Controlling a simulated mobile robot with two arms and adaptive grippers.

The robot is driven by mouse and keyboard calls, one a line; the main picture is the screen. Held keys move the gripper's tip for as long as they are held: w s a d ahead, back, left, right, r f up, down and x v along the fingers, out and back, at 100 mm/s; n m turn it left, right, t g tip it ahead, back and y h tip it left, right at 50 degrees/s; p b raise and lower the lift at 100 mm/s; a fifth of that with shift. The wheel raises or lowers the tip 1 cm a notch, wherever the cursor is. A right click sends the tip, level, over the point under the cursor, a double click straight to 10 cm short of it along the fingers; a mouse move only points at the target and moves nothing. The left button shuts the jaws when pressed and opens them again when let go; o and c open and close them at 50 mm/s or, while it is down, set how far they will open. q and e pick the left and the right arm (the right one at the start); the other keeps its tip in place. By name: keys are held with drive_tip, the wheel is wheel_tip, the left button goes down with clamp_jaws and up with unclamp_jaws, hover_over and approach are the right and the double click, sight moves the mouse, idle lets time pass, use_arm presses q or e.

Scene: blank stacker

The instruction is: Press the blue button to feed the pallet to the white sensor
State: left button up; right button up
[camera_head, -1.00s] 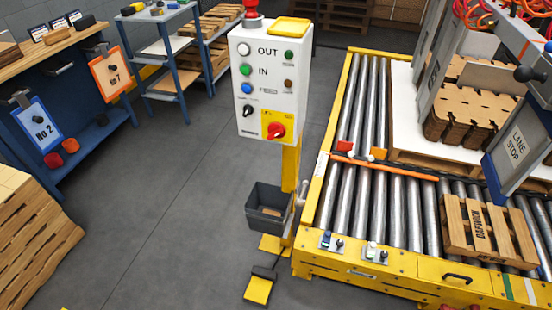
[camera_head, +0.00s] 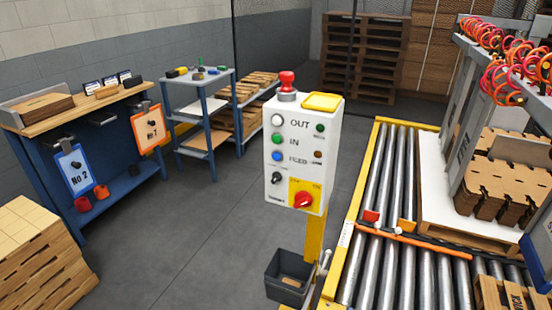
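The control box (camera_head: 301,165) is a white panel on a yellow post at the middle of the head view. The blue button (camera_head: 277,156), beside the label FEED, is the third in the left column, under a white button (camera_head: 278,121) marked OUT and a green one (camera_head: 278,139) marked IN. A wooden pallet (camera_head: 505,295) lies on the rollers at the bottom right, partly cut off. A small white sensor-like part (camera_head: 397,227) sits by the orange bar; I cannot tell if it is the white sensor. Neither gripper is in view.
The roller conveyor (camera_head: 357,200) with yellow rails fills the right. An orange bar (camera_head: 420,244) crosses it. Stacked cardboard (camera_head: 500,165) stands beyond. A dark bin (camera_head: 287,280) hangs below the box. A blue workbench (camera_head: 120,180) is at the left. The grey floor between is clear.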

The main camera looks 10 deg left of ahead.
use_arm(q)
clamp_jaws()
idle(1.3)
